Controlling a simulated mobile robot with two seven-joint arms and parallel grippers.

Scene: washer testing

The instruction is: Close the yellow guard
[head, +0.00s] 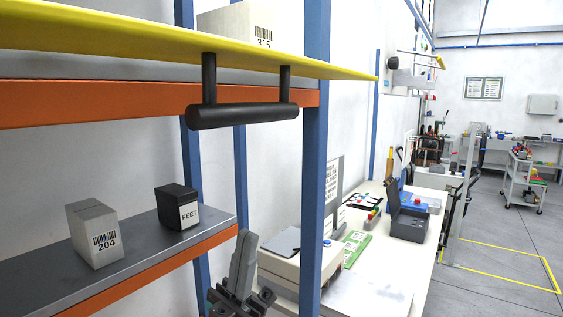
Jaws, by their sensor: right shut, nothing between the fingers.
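The yellow guard (171,45) shows as a raised, nearly edge-on panel across the upper left. A black bar handle (243,116) hangs below it on two posts. The guard's left part runs out of the picture. My right gripper (244,243) is at the bottom middle, below the handle and apart from it, pointing upward. It is shut and empty. My left gripper is not in view.
The rack has blue posts (314,160) and an orange beam (60,108). A grey box marked 204 (97,236) and a black FEET box (177,207) stand on the lower shelf (150,245). A cluttered white bench (420,215) stands to the right. Free floor (510,215) lies beyond.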

